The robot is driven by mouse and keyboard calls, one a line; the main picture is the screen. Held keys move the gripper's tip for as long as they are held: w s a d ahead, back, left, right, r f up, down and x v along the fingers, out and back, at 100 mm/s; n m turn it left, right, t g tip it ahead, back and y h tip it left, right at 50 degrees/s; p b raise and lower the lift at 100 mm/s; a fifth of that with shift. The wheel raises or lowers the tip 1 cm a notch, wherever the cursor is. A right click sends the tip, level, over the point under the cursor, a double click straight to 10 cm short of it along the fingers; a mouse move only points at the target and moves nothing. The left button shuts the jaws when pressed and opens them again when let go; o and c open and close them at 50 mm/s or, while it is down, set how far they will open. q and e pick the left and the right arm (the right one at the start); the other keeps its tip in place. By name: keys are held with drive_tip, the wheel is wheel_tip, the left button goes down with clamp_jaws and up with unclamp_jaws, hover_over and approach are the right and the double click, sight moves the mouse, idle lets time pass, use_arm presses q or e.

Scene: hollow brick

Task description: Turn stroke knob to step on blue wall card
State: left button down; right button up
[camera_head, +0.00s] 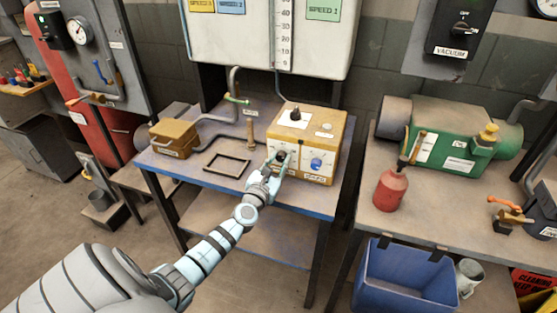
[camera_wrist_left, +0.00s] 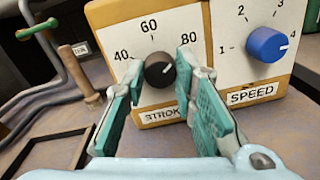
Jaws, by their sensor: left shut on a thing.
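The yellow control box (camera_head: 330,135) stands on the blue-edged table. Its black stroke knob (camera_wrist_left: 159,76) has a dial marked 40, 60 and 80, and the knob's white mark points up and right, between 60 and 80. My left gripper (camera_head: 278,161) is at the box's front, its teal fingers on either side of the stroke knob and shut on it. The blue speed knob (camera_head: 316,164) is to the right; in the left wrist view it (camera_wrist_left: 267,45) points near 4. A blue wall card (camera_head: 231,6) is cut by the top edge, its text unclear. My right gripper is out of view.
A yellow card (camera_head: 201,5) and a green card (camera_head: 323,10) flank the blue one on the white board. A black frame (camera_head: 227,165) and an upright wooden-topped peg (camera_head: 250,133) are left of the box. A red can (camera_head: 390,190) stands on the right-hand table.

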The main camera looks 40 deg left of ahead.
use_arm(q)
drive_tip(key=shift+m, duration=0.6)
drive_tip(key=c, duration=1.3)
unclamp_jaws()
drive_tip(key=shift+s, duration=0.1)
drive_tip(key=v, duration=1.2)
